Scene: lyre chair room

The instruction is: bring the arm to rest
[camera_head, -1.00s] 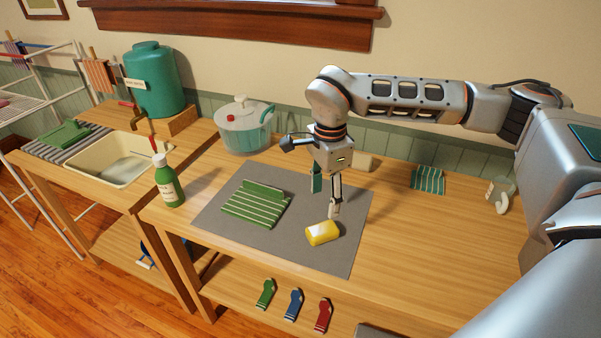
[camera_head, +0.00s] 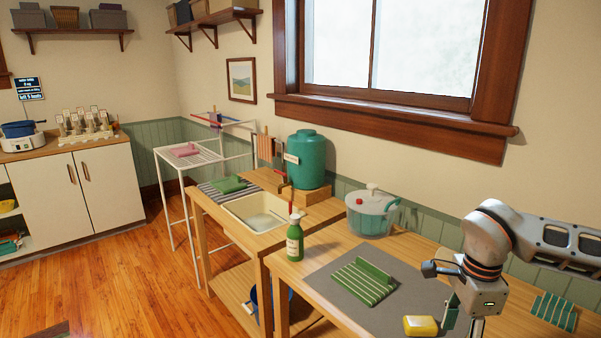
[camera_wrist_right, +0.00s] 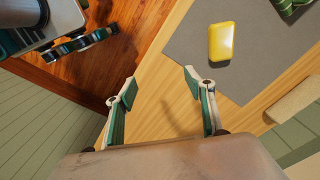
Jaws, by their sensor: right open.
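My right gripper (camera_head: 463,325) is at the bottom right of the head view, above the worktop at the right side of the grey mat (camera_head: 330,284). Its lower end is cut off there. In the right wrist view its two fingers (camera_wrist_right: 159,77) are spread apart with nothing between them. A yellow block (camera_head: 420,326) lies on the mat just left of the gripper; in the right wrist view the yellow block (camera_wrist_right: 221,42) is beyond the fingertips, apart from them.
A folded green striped cloth (camera_head: 362,281) lies on the mat. A green bottle (camera_head: 294,242), a lidded clear tub (camera_head: 370,218) and another striped cloth (camera_head: 553,310) stand or lie around it. A sink (camera_head: 255,212) and drying rack (camera_head: 188,160) are further left. Wooden floor is open at left.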

